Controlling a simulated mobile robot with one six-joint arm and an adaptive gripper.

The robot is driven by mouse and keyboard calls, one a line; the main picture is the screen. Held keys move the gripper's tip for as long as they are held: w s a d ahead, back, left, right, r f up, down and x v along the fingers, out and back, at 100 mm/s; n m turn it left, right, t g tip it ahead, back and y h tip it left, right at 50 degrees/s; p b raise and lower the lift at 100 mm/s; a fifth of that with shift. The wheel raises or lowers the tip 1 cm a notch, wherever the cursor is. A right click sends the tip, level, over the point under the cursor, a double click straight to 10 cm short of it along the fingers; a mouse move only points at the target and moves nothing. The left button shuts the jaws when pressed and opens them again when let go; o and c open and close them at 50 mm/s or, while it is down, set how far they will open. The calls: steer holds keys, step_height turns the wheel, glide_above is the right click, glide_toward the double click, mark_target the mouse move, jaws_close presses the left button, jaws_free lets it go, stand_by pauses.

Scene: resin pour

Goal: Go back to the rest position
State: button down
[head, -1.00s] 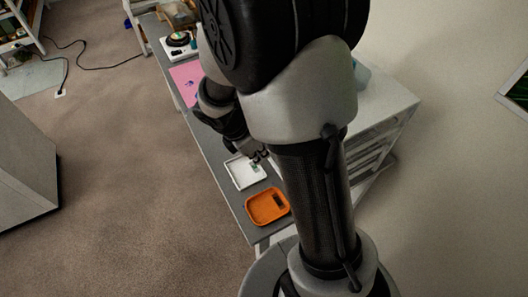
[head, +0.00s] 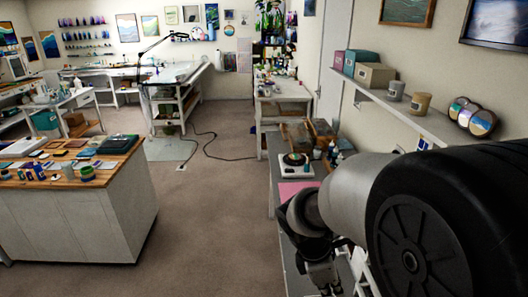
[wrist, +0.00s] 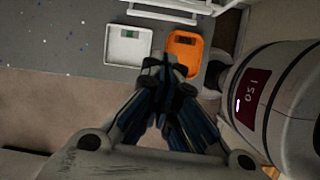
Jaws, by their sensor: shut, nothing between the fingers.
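My gripper (head: 326,286) is at the lower middle of the head view, over the grey bench, with its fingers pointing down. In the wrist view my gripper (wrist: 170,66) shows its fingertips together, with nothing held. Neither tray shows in the head view now.
A pink mat (head: 289,191) and a white device with a round top (head: 294,166) are farther along the bench. A wall shelf (head: 398,106) with boxes is above right. A wood-topped island (head: 62,178) stands left, with open carpet (head: 205,225) between.

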steer(key=s+a+r+m+t+y+b, duration=0.1)
steer(key=s+m+b, duration=0.3)
steer(key=s+m, duration=0.4)
steer(key=s+a+r+m+t+y+b, duration=0.2)
steer(key=s+m+t+y+b, duration=0.1)
steer(key=s+m, duration=0.5)
steer(key=shift+a+r+m+b, duration=0.15)
steer(key=shift+a+m+b, duration=0.15)
steer(key=shift+m+b, duration=0.35)
